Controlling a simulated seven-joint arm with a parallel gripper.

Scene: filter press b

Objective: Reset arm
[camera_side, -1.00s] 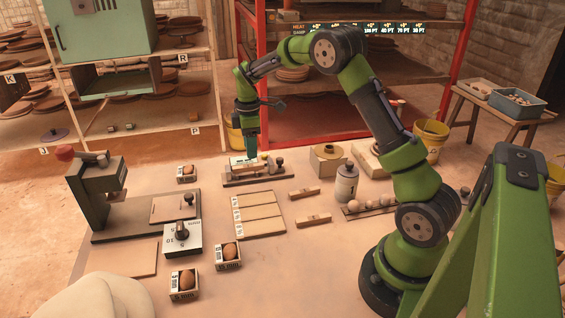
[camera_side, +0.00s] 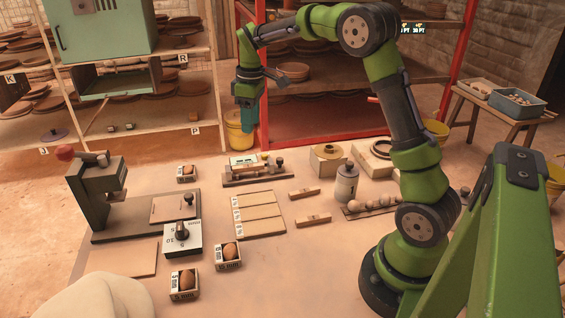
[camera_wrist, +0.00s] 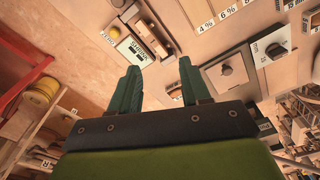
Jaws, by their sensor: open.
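My gripper (camera_side: 248,125) is raised above the back of the table, clear of the small scale-like device (camera_side: 250,168) below it. In the wrist view, the two green fingers of my gripper (camera_wrist: 160,88) stand apart with nothing between them. The device also shows in the wrist view (camera_wrist: 133,47), beyond the left finger. My arm is bent up and back over the right side of the table.
A press (camera_side: 95,190) stands at the left, with a dial box (camera_side: 181,238) beside it. A red rack (camera_side: 262,90) stands behind. The front middle is clear.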

